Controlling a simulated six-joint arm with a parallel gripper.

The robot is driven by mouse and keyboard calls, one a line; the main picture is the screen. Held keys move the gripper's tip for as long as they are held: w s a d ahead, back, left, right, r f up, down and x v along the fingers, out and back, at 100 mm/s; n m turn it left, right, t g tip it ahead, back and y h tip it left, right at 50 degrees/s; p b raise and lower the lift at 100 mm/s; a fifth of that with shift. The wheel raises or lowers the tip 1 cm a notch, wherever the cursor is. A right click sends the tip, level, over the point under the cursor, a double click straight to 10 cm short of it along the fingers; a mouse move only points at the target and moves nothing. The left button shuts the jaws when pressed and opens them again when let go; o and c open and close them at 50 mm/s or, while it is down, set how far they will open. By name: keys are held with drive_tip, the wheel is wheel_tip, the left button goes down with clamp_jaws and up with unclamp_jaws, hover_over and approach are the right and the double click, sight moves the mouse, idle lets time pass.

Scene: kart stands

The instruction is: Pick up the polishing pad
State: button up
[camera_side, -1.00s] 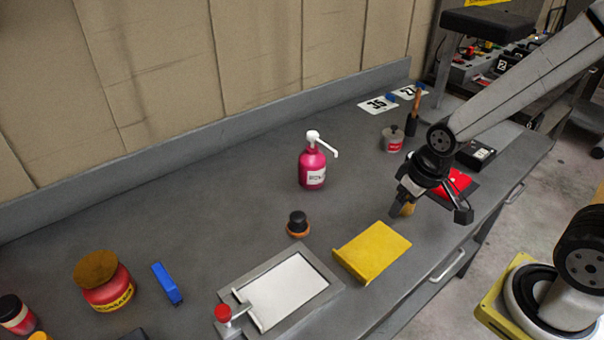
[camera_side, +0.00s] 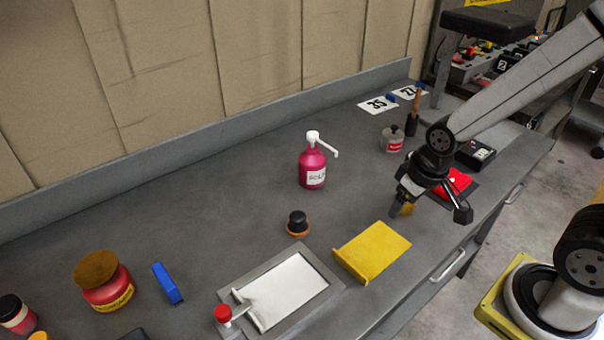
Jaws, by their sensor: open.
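A small round piece with a black knob and an orange base, which looks like the polishing pad (camera_side: 297,224), stands on the grey bench near the middle. My gripper (camera_side: 430,207) is open, well to the right of the pad, over the right part of the bench. One finger points down in front of a small yellow-orange thing (camera_side: 408,209), which is mostly hidden. I cannot tell whether the finger touches it. Nothing shows between the fingers.
A white-topped tray (camera_side: 290,290) is in front. A pink pump bottle (camera_side: 312,168) stands behind the pad. A red item (camera_side: 458,182) lies behind my gripper. The bench (camera_side: 230,195) is clear left of the pad.

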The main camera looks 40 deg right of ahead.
drive_tip(key=shift+o, duration=1.3)
